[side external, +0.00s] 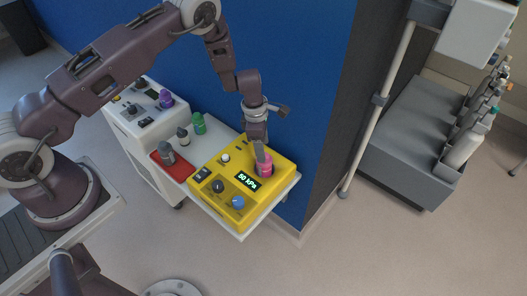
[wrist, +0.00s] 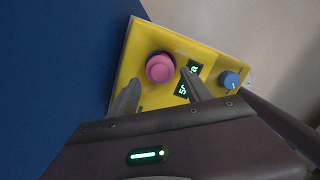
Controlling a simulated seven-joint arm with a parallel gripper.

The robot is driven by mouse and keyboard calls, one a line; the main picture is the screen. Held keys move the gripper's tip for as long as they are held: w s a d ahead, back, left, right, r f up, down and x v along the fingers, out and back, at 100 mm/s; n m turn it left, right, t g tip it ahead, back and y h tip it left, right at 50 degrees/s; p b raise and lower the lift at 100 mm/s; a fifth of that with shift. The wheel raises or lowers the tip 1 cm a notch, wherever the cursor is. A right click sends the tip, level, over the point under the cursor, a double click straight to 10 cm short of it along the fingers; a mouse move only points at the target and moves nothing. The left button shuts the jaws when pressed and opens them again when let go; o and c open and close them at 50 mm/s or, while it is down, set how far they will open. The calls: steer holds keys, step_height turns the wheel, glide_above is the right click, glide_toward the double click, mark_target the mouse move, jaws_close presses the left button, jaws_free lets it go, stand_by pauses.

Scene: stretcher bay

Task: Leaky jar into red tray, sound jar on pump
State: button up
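A pink jar (side external: 265,168) stands upright on the yellow pump (side external: 222,172), near its back right; it also shows in the wrist view (wrist: 160,67). My gripper (wrist: 160,85) is open, its fingers apart on either side of the jar's near edge; I cannot tell whether they touch it. In the side view my gripper (side external: 260,152) is right at the jar's top and partly covers it. The pump's display (side external: 246,180) reads 50 kPa. A red tray (side external: 181,171) left of the pump holds a grey jar (side external: 167,155).
A green jar (side external: 199,124) and a dark-topped pale jar (side external: 183,139) stand behind the tray on the shelf. A purple jar (side external: 166,99) stands on a white console (side external: 138,122). A blue wall (side external: 300,90) rises close behind the pump.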

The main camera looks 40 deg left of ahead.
steer(key=shift+s+a+r, duration=0.1)
steer(key=shift+a+r, duration=0.1)
steer(key=shift+r, duration=1.3)
steer(key=s+d+r+m+t+h, duration=0.15)
steer(key=r+m, duration=0.25)
steer(key=r, duration=0.5)
steer(key=s+d+r+m, duration=0.1)
steer(key=s+r+m, duration=0.2)
steer(key=r, duration=0.7)
steer(key=s+d+r+m+t, duration=0.1)
steer(key=s+r+m, duration=0.25)
steer(key=r, duration=0.55)
steer(key=s+r+m, duration=0.7)
steer(key=s+r, duration=0.1)
steer(key=s, duration=0.2)
steer(key=s+a+m+t+y, duration=0.1)
steer(key=s+a+m, duration=0.1)
steer(key=s, duration=0.5)
steer(key=s+a+m+t+y, duration=0.1)
steer(key=s+a+m, duration=0.1)
steer(key=s+m, duration=0.3)
steer(key=shift+s+a+r+y, duration=0.25)
steer(key=shift+s+r+y, duration=0.15)
steer(key=shift+s, duration=0.5)
